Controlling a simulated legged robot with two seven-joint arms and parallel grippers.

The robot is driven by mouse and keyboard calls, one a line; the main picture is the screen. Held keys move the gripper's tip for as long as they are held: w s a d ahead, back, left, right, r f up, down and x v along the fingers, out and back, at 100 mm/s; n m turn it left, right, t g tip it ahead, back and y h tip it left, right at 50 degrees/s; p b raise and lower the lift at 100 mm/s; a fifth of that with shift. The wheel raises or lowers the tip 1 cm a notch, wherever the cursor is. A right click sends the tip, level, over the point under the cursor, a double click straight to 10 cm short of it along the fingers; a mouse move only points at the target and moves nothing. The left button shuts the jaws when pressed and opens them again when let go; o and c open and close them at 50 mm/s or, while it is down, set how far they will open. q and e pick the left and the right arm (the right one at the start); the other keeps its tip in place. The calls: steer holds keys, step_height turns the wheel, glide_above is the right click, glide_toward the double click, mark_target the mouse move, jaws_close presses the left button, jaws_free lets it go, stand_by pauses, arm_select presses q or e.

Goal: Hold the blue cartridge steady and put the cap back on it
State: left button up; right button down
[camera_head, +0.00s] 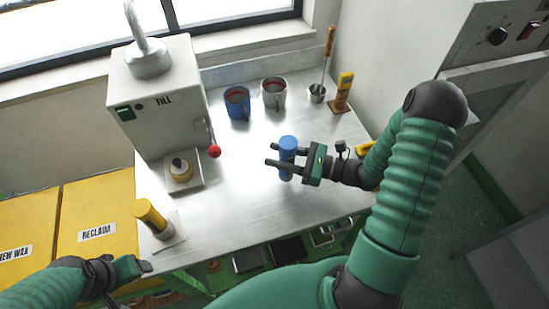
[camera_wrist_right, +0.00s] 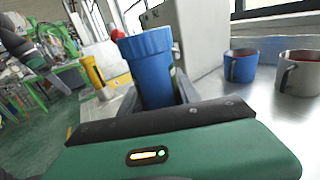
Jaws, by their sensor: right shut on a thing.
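The blue cartridge (camera_head: 288,144) stands upright near the middle of the metal table. My right gripper (camera_head: 271,154) is shut on it, one finger on each side. In the right wrist view the cartridge (camera_wrist_right: 150,75) rises between the fingers, with a wider ribbed band at its top. I cannot tell whether that band is a separate cap. I see no loose blue cap elsewhere. My left gripper (camera_head: 146,267) is low at the left, in front of the table's front edge and away from the cartridge. Whether its jaws are open is unclear.
The white FILL machine (camera_head: 165,95) with a red-knobbed lever (camera_head: 214,151) stands at the left. A yellow cylinder (camera_head: 151,214) sits at the front left corner. A blue mug (camera_head: 237,103), a metal mug (camera_head: 273,93) and a yellow-handled tool (camera_head: 343,90) stand at the back.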

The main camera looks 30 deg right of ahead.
steer(key=shift+d, duration=0.3)
steer(key=f, duration=0.1)
steer(key=w+a+f, duration=0.1)
steer(key=f, duration=0.1)
steer(key=shift+w+a+f, duration=0.15)
steer(key=shift+a, duration=0.1)
steer(key=shift+d+f, duration=0.1)
steer(key=shift+d, duration=0.3)
steer(key=c, duration=1)
jaws_free()
arm_select(q)
steer(key=shift+a+f, duration=0.1)
steer(key=shift+a, duration=0.05)
arm_select(e)
steer(key=shift+o, duration=0.6)
steer(key=shift+a, duration=0.25)
arm_select(q)
steer(key=shift+s+f+b, duration=0.1)
steer(key=shift+f+b, duration=0.45)
steer(key=shift+b, duration=0.15)
arm_select(e)
steer(key=v, duration=1.2)
steer(key=shift+d, duration=0.15)
